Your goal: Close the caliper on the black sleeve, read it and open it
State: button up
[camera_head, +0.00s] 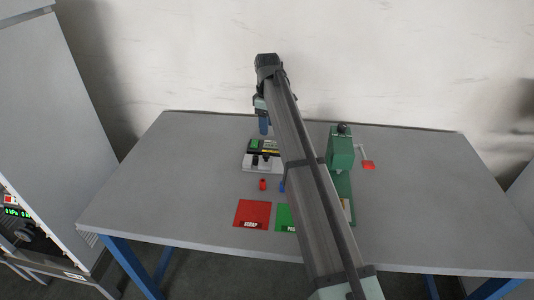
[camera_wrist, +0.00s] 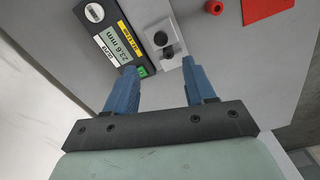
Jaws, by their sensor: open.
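The caliper (camera_head: 264,146) is a dark body on a pale base at the table's middle. In the head view my gripper (camera_head: 264,125) is just behind the caliper.
A red sleeve (camera_head: 263,184) and a partly hidden blue piece (camera_head: 282,187) stand in front of the caliper. A red SCRAP mat (camera_head: 252,213) and green PASS mat (camera_head: 284,217) lie nearer. A green press (camera_head: 341,152) with a red-ended lever (camera_head: 368,164) stands right of my arm.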

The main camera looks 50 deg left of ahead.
aim_at(267, 155)
notch_tip(267, 155, down, 13)
jog(key=shift+f, duration=0.15)
dwell(0.4)
jog(key=shift+c, duration=0.3)
grip_shut()
dwell(0.3)
